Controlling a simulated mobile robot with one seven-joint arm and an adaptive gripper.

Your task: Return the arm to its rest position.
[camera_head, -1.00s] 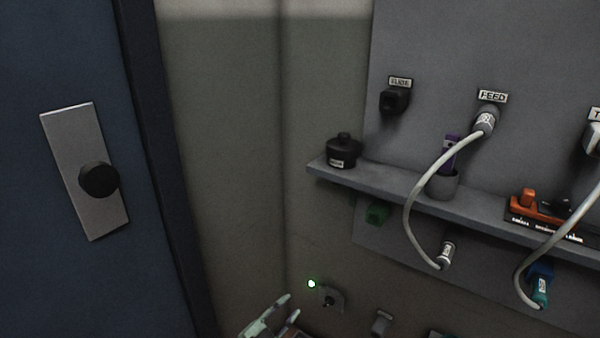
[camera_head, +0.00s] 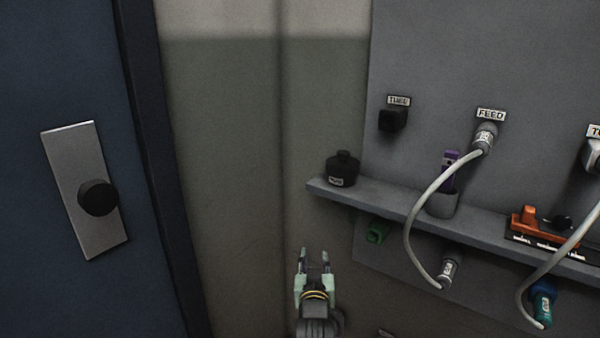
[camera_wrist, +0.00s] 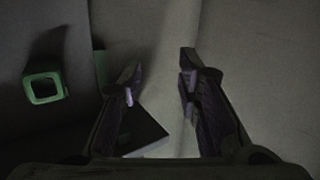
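My gripper (camera_head: 315,265) shows at the bottom centre of the head view, its fingers pointing up in front of the wall corner. It stands left of the panel and below the shelf's left end. In the wrist view the two fingers (camera_wrist: 158,80) are apart with nothing between them, so the gripper is open and empty. Most of my arm is out of view below.
A grey shelf (camera_head: 391,208) carries a black pot (camera_head: 342,168), a holder (camera_head: 442,203) and an orange-handled item (camera_head: 535,228). A green socket (camera_head: 376,233) is below; it also shows in the wrist view (camera_wrist: 44,87). A cable (camera_head: 408,220) hangs from FEED. A blue door (camera_head: 70,60) stands left.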

